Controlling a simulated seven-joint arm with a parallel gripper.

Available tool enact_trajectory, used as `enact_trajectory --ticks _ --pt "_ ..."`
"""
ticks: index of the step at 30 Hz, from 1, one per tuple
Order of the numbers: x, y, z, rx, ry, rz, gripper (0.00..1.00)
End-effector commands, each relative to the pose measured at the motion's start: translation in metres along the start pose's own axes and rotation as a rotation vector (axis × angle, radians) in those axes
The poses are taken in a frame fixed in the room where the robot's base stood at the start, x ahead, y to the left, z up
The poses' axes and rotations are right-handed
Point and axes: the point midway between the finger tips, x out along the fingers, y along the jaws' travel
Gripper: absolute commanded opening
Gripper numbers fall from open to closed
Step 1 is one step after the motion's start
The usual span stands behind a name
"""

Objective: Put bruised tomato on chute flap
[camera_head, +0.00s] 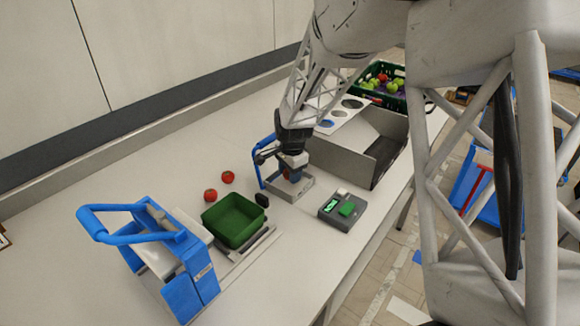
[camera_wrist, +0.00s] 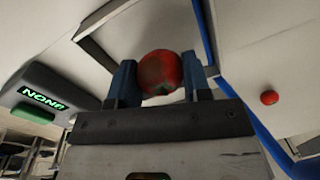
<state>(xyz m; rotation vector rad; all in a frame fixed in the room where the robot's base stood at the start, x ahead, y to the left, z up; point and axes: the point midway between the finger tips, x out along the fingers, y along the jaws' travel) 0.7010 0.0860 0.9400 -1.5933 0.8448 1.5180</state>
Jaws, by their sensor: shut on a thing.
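A red tomato with a dark brownish patch (camera_wrist: 160,72) is between the two blue fingers of my gripper (camera_wrist: 165,85), which is shut on it. In the head view my gripper (camera_head: 293,174) is low over a small grey square frame (camera_head: 296,189) with a blue arch beside it; the held tomato is mostly hidden there. A grey open-topped chute-like box (camera_head: 335,158) stands just right of my gripper. I cannot tell for sure which part is the chute flap.
Two red tomatoes (camera_head: 228,177) (camera_head: 210,195) lie on the white table left of my gripper. A green tray (camera_head: 233,220), a blue-handled device (camera_head: 180,260) and a grey display box (camera_head: 342,208) stand nearby. A green produce crate (camera_head: 362,84) is at the back.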

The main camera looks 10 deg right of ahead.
Motion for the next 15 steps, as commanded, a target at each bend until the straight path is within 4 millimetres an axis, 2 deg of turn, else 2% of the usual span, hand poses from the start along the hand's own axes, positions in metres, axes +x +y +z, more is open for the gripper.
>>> enact_trajectory --ticks 6,15 --pt "0.0098 0.0007 0.0 0.0 0.0 -0.001 0.22" --pt "0.0122 0.0009 -0.0001 0.0 0.001 -0.001 0.22"
